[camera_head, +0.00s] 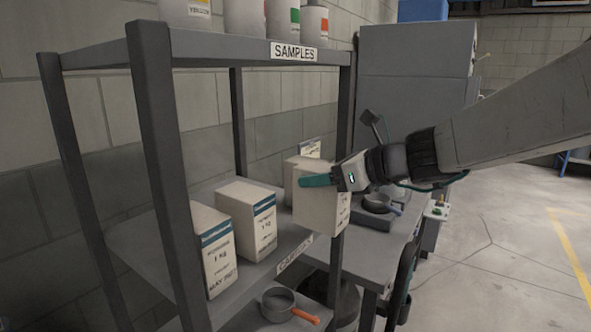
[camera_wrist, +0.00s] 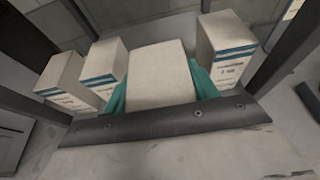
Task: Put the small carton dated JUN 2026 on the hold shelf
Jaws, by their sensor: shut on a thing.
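My gripper (camera_head: 312,181) is shut on a small white carton (camera_head: 318,210) at the right end of the rack's middle shelf. In the wrist view, the teal fingers grip both sides of this carton (camera_wrist: 160,72). Its print is too small or hidden to read, so I cannot tell its date. I cannot tell whether its base touches the shelf. Another carton (camera_head: 216,262) at the left end, with a blue band, reads "1 kg" and "MAY 20..". A third carton (camera_head: 248,215) stands beside it, its date unclear. No shelf marked hold is readable.
The upper shelf, labelled SAMPLES (camera_head: 293,51), carries bottles. Another carton (camera_wrist: 225,45) stands right of the held one in the wrist view. Rack posts (camera_head: 160,150) frame the shelf. A pan with an orange handle (camera_head: 278,303) lies below. Open floor (camera_head: 480,240) lies right.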

